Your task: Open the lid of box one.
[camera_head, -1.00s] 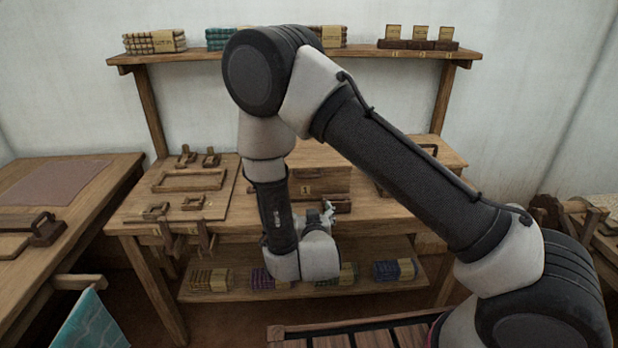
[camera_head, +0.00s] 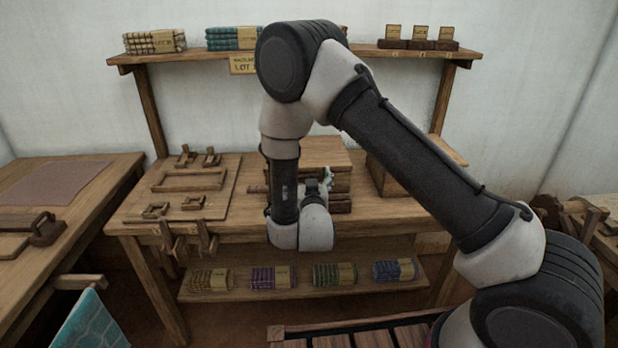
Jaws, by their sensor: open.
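Box one (camera_head: 328,150) is a wooden box on the middle of the bench, partly hidden behind my arm. Its top surface shows and the lid looks closed. The number label on its front is hidden now. My gripper (camera_head: 326,182) is small in view, in front of the box's front face and close to it. It is open. Whether it touches the box cannot be told. My wrist hides the lower left of the front.
A second wooden box (camera_head: 386,180) stands just right of box one. A board with wooden frames (camera_head: 190,180) lies to the left on the bench (camera_head: 240,224). Lot bundles lie on the lower shelf (camera_head: 300,293); another shelf (camera_head: 365,50) runs above, at the back.

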